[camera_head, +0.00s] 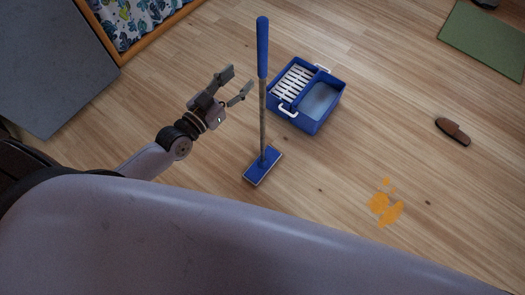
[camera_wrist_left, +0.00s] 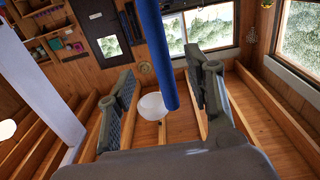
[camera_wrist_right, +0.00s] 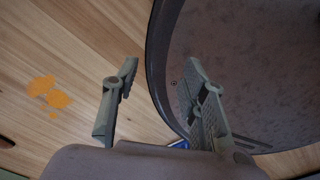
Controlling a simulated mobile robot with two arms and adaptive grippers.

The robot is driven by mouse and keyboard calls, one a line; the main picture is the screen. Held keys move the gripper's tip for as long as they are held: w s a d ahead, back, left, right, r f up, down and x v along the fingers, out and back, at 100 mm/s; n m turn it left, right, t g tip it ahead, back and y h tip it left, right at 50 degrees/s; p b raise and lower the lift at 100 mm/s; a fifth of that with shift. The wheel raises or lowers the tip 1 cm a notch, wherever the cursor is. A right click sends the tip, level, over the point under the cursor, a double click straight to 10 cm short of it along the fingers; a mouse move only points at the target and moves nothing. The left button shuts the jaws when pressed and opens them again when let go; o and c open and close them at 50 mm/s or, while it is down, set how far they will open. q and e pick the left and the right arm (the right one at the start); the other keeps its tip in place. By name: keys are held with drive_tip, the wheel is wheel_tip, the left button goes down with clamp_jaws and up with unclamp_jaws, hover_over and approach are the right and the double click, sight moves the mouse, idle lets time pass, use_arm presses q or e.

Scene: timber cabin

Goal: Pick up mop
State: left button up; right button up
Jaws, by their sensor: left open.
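The mop stands upright on the wooden floor, with a blue grip (camera_head: 262,48) at the top of a thin pole and a flat blue head (camera_head: 263,166) at the bottom. My left gripper (camera_head: 242,84) is open and just left of the mop's pole in the head view. In the left wrist view the blue grip (camera_wrist_left: 158,52) shows between the two open fingers (camera_wrist_left: 160,103), and I see no finger touching it. My right gripper (camera_wrist_right: 160,90) is open and empty in its wrist view; it is not visible in the head view.
A blue bucket (camera_head: 322,122) with white handles and a slatted wringer stands right behind the mop. An orange spill (camera_head: 384,208) and a brown brush-like object (camera_head: 453,131) lie to the right. A green mat (camera_head: 488,40) is at the upper right. The floor between is clear.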

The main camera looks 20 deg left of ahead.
sight(259, 62)
use_arm(q)
drive_tip(key=x, duration=1)
drive_tip(key=shift+w+d+f, duration=0.3)
drive_tip(key=shift+d, duration=0.05)
drive_tip(key=shift+c, duration=0.2)
clamp_jaws()
drive_tip(key=shift+r, duration=0.15)
